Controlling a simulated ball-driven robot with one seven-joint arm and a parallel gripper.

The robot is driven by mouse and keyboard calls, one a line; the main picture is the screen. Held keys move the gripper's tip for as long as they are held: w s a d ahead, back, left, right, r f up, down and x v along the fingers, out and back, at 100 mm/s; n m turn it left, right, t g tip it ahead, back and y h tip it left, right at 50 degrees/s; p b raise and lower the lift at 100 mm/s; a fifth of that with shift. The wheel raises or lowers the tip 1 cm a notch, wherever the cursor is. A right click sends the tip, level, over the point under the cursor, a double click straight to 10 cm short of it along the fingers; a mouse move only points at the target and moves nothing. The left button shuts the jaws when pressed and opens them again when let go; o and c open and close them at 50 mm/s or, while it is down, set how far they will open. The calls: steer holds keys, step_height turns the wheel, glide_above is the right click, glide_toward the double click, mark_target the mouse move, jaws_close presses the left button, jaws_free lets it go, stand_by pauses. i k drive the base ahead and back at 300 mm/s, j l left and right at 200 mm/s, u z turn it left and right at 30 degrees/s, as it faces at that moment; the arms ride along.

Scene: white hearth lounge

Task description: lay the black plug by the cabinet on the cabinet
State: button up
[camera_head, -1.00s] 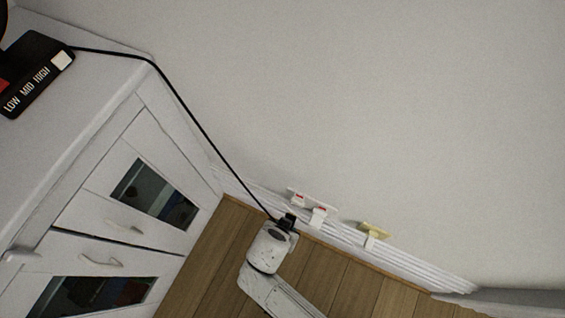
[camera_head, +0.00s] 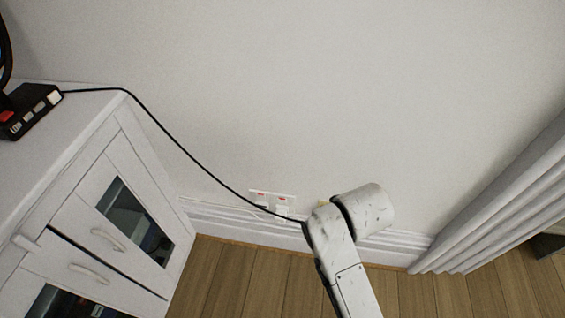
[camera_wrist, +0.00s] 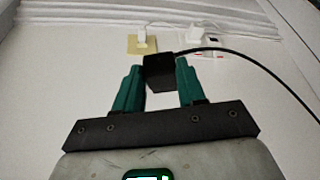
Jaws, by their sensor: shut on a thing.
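My gripper (camera_wrist: 160,78) shows in the wrist view with its two green fingers shut on the black plug (camera_wrist: 159,74). The plug's black cable (camera_wrist: 240,62) runs off to the right there. In the head view the gripper and plug are hidden behind my arm, and the cable (camera_head: 170,138) rises left from the arm to a black device on the cabinet. The white cabinet (camera_head: 66,137) stands at the left against the wall. Its top is above and to the left of my arm.
The black device (camera_head: 30,112) with buttons sits on the cabinet top. A double wall socket (camera_head: 286,198) with a white plug and red switches is low on the wall. A yellowish socket plate (camera_wrist: 142,45) is beside it. A pale curtain (camera_head: 500,210) hangs at the right.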

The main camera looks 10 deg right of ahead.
mark_target(76, 112)
steer(key=u, duration=1.2)
steer(key=l+u, duration=0.2)
steer(key=l, duration=0.2)
steer(key=k+l+u, duration=0.2)
steer(key=l, duration=0.2)
steer(key=l+u, duration=0.25)
steer(key=l, duration=0.2)
steer(key=z, duration=0.1)
steer(key=i+j, duration=0.05)
steer(key=j, duration=0.05)
